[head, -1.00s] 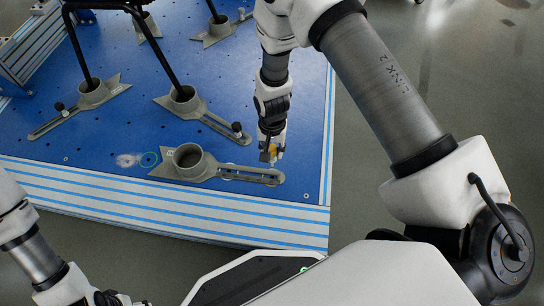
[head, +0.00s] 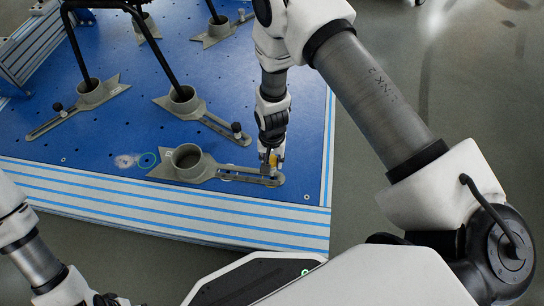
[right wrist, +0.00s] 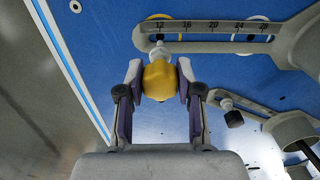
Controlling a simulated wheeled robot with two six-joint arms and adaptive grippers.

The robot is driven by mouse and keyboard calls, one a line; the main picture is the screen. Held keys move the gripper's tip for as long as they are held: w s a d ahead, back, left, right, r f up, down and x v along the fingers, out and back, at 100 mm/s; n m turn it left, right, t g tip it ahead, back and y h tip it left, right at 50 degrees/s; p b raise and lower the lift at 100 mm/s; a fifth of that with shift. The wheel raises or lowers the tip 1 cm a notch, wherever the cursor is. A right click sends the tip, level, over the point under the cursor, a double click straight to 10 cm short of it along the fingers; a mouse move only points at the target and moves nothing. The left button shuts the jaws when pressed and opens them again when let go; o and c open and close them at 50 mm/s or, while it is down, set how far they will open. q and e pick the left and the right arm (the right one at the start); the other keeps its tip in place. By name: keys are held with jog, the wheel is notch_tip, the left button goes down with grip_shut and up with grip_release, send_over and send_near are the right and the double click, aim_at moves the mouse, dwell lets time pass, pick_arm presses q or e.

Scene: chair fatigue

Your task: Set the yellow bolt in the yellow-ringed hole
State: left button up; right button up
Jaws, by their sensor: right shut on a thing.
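The yellow bolt (right wrist: 160,80) is between the two fingers of my right gripper (right wrist: 157,82), its pale shank pointing at the end of a grey slotted foot clamp. In the head view the yellow bolt (head: 273,158) shows only partly, in my right gripper (head: 271,163) over the clamp's right end. The yellow ring (right wrist: 157,18) is partly covered by the clamp's slotted arm (right wrist: 210,47); the hole itself is hidden. I cannot tell whether the shank has entered the slot. My left gripper (head: 108,300) is at the bottom edge, mostly cut off.
The clamp's empty cup (head: 187,158) stands left of the gripper on the blue perforated platform (head: 90,140). Other clamps hold black chair legs, one with a black knob (head: 237,127) close behind. The platform's right edge is near.

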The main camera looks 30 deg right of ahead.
aim_at(272, 170)
jog(key=shift+f, duration=0.25)
jog(key=shift+r, duration=0.1)
dwell(0.3)
jog(key=shift+p, duration=0.35)
dwell(0.4)
jog(key=shift+p, duration=0.3)
dwell(0.4)
jog(key=shift+p, duration=0.3)
jog(key=shift+f+b, duration=1.5)
jog(key=shift+f, duration=1.05)
